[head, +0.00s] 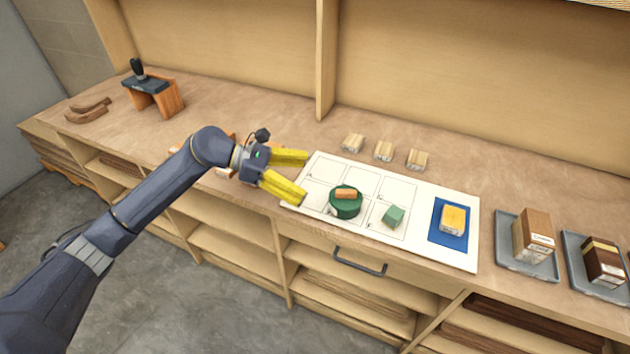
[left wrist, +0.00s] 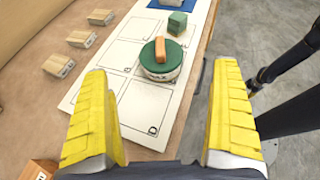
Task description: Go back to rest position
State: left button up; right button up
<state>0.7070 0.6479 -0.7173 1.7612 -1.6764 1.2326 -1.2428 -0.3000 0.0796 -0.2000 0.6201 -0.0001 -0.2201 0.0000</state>
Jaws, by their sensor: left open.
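My left gripper (head: 287,172) has yellow fingers spread apart with nothing between them. It hangs over the left end of a white sheet (head: 462,256) marked with outlined boxes. In the left wrist view its fingers (left wrist: 165,120) frame the sheet (left wrist: 87,97) from both sides. A round green-topped object (head: 345,207) with an orange bar (head: 346,193) on it stands on the sheet, a little beyond the fingertips; it also shows in the left wrist view (left wrist: 160,68). My right gripper is not in either view.
A green block (head: 393,215) and a yellow-topped block on a blue pad (head: 436,233) are on the sheet. Three small wooden blocks (head: 384,151) lie behind it. Two grey trays (head: 507,262) with blocks stand right. A wooden stand (head: 155,97) and curved pieces (head: 87,112) are far left.

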pick_arm(q)
jog(key=shift+a+r, duration=0.15)
jog(key=shift+a, duration=0.25)
jog(key=shift+d, duration=0.1)
